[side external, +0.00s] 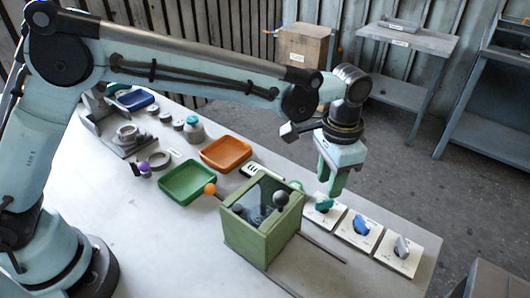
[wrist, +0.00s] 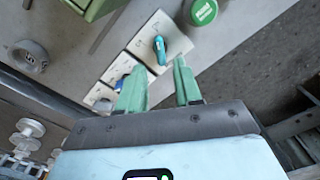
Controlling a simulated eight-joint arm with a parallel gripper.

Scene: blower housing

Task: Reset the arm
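My gripper (side external: 333,182) hangs fingers-down over the right part of the table, above and close to the plate with the green knob (side external: 324,205). In the wrist view my gripper (wrist: 160,85) has its two green fingers apart with nothing held between them. The teal-green knob (wrist: 160,48) on its pale plate shows just beyond the fingertips, and I cannot tell whether anything touches. A blue knob (side external: 361,225) and a grey knob (side external: 401,247) sit on similar plates in a row toward the front right.
A green box (side external: 245,240) with a dark window stands left of my gripper, with rods ending in orange and black balls. An orange tray (side external: 226,153) and a green tray (side external: 187,183) lie farther left. A round green button (wrist: 203,10) is near the plates.

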